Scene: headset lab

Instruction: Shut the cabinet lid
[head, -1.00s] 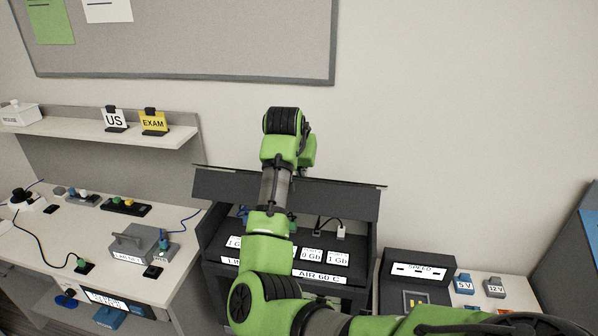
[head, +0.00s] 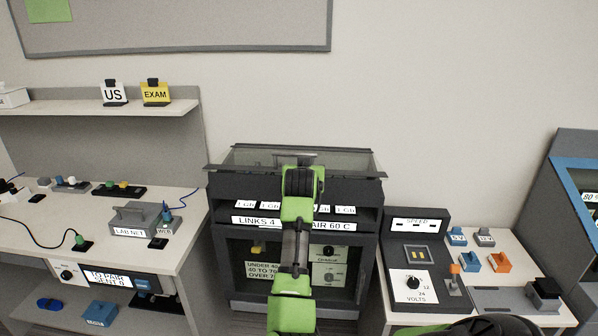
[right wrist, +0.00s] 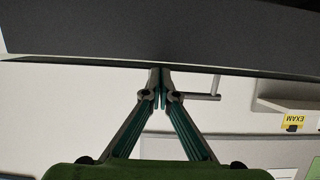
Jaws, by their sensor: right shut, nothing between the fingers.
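The dark grey cabinet (head: 225,262) stands in the middle of the head view. Its lid (head: 240,184) has a dark front panel and a see-through top behind it. The lid sits low over the cabinet, and a row of white labels still shows below its panel. My right arm reaches up across the cabinet front. The right gripper (right wrist: 160,80) is shut and empty, its tips close to the edge of a dark panel in the right wrist view; whether they touch is unclear. A thin bar handle (right wrist: 203,97) shows beside the tips. My left gripper is out of view.
A bench with a grey LAB NET box (head: 130,219) and cables stands at left, under a shelf (head: 60,107). The wall above the cabinet is clear.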

